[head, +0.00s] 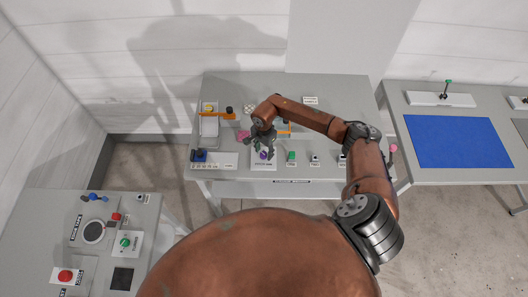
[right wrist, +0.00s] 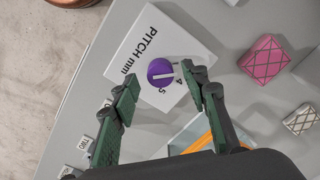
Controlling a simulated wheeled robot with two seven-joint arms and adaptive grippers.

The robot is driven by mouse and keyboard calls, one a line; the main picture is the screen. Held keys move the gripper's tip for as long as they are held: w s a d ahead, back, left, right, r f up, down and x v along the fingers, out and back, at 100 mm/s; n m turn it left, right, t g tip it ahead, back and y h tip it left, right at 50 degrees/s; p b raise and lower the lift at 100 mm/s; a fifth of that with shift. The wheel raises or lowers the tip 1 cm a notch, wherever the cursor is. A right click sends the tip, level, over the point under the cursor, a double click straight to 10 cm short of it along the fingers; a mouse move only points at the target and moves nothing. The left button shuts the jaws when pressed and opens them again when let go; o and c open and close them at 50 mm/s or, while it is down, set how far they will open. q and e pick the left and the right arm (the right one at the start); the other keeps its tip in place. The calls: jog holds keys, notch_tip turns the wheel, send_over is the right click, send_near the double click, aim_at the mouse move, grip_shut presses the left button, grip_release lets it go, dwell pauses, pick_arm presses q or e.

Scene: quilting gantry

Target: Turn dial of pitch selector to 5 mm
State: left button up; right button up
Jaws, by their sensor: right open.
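The pitch selector is a white plate (right wrist: 128,45) lettered "PITCH mm" with a round purple dial (right wrist: 160,72). A white line on the dial points toward the right in the right wrist view, roughly near the 4; the 5 sits below the dial. The exact mark it meets is unclear, as my finger is close to that side. In the head view the dial (head: 263,155) is at the front of the middle table. My right gripper (right wrist: 160,78) is open, with one finger on each side of the dial; contact is not clear. My left gripper is not in view.
A pink quilted block (right wrist: 265,62) and a grey patterned block (right wrist: 299,119) lie to the right of the plate. A green control (head: 291,156) stands right of the selector. A side table with a blue mat (head: 460,141) is at the right, a control panel (head: 55,205) at the left.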

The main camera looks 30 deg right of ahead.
jog(key=shift+f, duration=0.6)
grip_shut()
